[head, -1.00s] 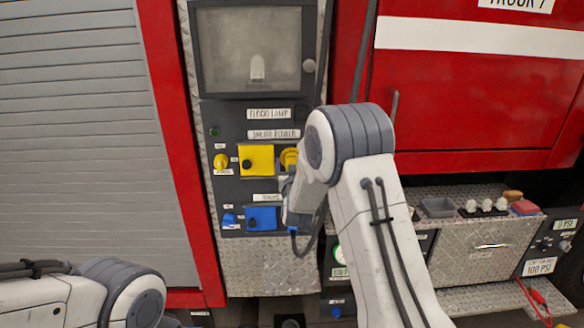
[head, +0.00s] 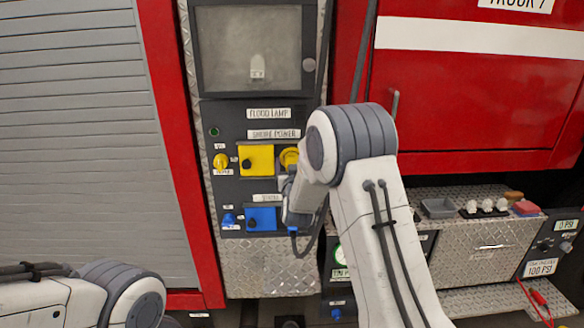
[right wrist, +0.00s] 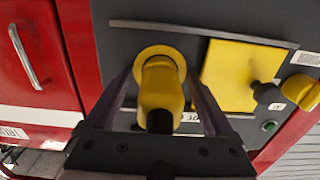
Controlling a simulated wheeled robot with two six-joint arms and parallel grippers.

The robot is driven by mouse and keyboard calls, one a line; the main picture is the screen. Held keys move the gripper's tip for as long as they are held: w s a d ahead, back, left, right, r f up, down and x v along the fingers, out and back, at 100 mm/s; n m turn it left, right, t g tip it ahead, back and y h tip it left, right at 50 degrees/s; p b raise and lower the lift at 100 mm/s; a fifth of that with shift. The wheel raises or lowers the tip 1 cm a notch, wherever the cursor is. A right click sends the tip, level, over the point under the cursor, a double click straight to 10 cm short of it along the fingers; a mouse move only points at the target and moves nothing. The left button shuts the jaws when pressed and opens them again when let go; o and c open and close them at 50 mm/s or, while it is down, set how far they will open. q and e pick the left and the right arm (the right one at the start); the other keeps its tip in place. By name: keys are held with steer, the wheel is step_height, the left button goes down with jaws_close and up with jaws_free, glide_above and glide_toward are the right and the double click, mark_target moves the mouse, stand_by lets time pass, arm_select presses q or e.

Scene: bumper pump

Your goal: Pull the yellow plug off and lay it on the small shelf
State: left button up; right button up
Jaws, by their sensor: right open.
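The yellow plug (right wrist: 160,88) is in its round yellow socket on the dark panel, with a black end toward the camera. In the head view, the yellow socket area (head: 289,157) shows beside my right arm, which hides part of it. My right gripper (right wrist: 158,92) is open, with one finger on each side of the plug; I cannot tell whether either touches it. In the head view, a diamond-plate surface (head: 455,195) at the right holds small items, and a lower ledge (head: 485,298) is below it. I cannot tell which is the small shelf. My left gripper is out of view.
A yellow square cover (head: 256,159) and a yellow knob (head: 220,161) are left of the socket. A blue cover (head: 261,219) is below. A grey tray (head: 438,208) and several white knobs (head: 485,206) occupy the diamond-plate surface.

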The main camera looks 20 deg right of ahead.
steer(key=shift+b, duration=0.3)
jaws_close()
steer(key=shift+s, duration=0.1)
steer(key=shift+b+v, duration=1.25)
steer(key=shift+v, duration=1.65)
